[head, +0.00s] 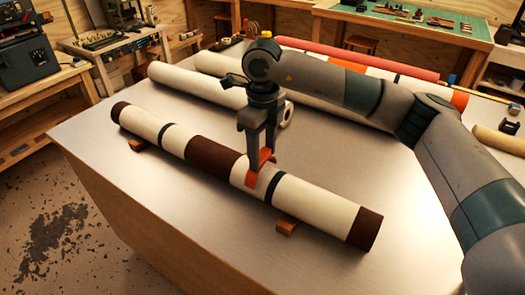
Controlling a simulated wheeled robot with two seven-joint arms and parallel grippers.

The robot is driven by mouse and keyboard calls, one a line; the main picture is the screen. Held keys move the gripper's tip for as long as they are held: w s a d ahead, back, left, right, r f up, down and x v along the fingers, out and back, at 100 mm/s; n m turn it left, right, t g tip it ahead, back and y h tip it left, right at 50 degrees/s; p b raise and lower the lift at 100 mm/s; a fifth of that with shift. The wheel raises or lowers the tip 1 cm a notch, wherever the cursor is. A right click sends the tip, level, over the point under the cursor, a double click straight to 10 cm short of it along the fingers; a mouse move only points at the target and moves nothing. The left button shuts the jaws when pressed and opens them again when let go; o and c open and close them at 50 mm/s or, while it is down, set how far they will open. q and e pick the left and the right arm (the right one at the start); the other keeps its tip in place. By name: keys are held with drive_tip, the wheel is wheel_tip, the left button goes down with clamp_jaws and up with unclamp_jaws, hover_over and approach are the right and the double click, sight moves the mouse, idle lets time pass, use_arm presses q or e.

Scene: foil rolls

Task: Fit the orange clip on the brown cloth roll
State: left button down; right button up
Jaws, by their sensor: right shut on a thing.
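The cloth roll (315,200) lies diagonally across the metal table, cream with brown ends, a brown middle band and two narrow dark bands. My right gripper (262,150) points down over the roll, just right of its brown middle band. It is shut on the orange clip (253,177). The clip is at the top and near side of the roll, close to the right dark band. I cannot tell whether it is seated around the roll or only touching it. My left gripper is not in view.
Small wooden blocks (287,226) sit under the roll near both ends. The table's front left is bare. Workbenches stand behind.

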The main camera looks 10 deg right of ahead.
drive_tip(key=shift+f+b, duration=0.4)
drive_tip(key=shift+f, duration=0.2)
drive_tip(key=shift+f, duration=0.15)
idle(0.3)
drive_tip(key=shift+f+b, duration=0.55)
drive_tip(key=shift+b, duration=0.25)
drive_tip(key=shift+f, duration=0.2)
idle(0.4)
